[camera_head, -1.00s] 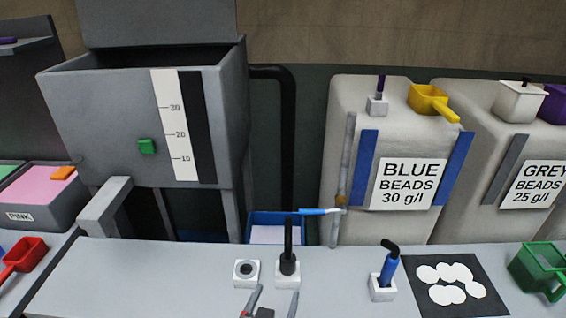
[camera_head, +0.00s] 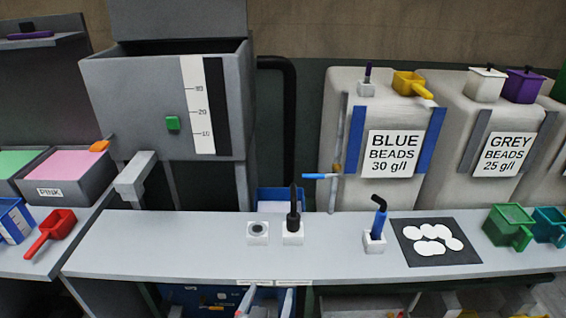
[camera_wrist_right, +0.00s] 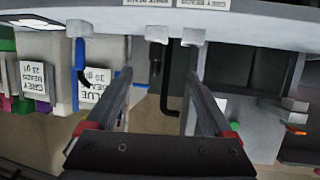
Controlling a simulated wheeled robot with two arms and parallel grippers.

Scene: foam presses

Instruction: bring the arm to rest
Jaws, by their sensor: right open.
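My right gripper (camera_head: 266,303) shows at the bottom edge of the head view, below the front edge of the long grey bench (camera_head: 160,250). Its two fingers are apart with nothing between them. In the right wrist view its fingers (camera_wrist_right: 160,105) are also spread and empty, and the scene appears upside down. My left gripper is in neither view.
On the bench stand a white block with a round hole (camera_head: 258,233), a black-handled tool (camera_head: 293,215) in a block, a blue-handled tool (camera_head: 377,220) and a dark mat (camera_head: 440,258). A green scoop (camera_head: 508,228) is at right, a red scoop (camera_head: 52,230) at left.

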